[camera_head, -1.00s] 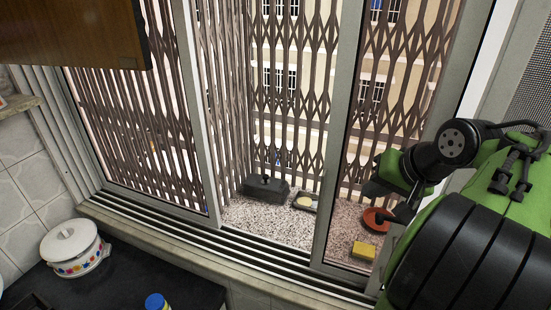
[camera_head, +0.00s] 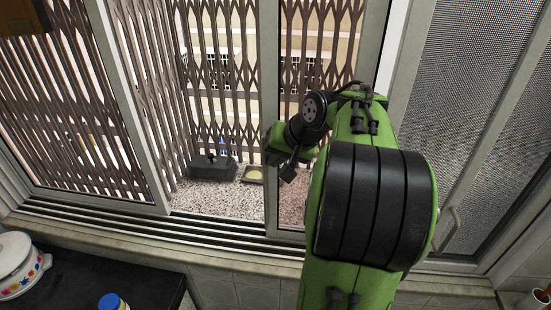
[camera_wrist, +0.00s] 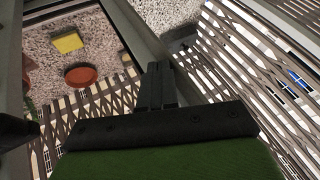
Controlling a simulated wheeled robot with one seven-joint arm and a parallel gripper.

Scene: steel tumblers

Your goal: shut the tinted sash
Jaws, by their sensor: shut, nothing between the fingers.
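The sliding window has a left sash (camera_head: 128,110) and a right sash (camera_head: 273,120), with a gap between them onto the outer ledge. I cannot tell firmly which is tinted; the right pane looks slightly darker. My gripper (camera_head: 287,172) is shut and empty, in front of the right sash just right of its upright edge bar. In the wrist view, the fingers (camera_wrist: 158,85) point at that edge bar (camera_wrist: 143,28) and overlap it. I cannot tell whether they touch. My arm hides the right part of this sash.
A mesh-screened panel (camera_head: 470,110) with a handle stands at the right. A dark box (camera_head: 212,168) and small dish (camera_head: 253,174) sit on the outer ledge. A yellow block (camera_wrist: 68,42) and red dish (camera_wrist: 81,75) show through the pane. A white pot (camera_head: 15,265) is on the counter.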

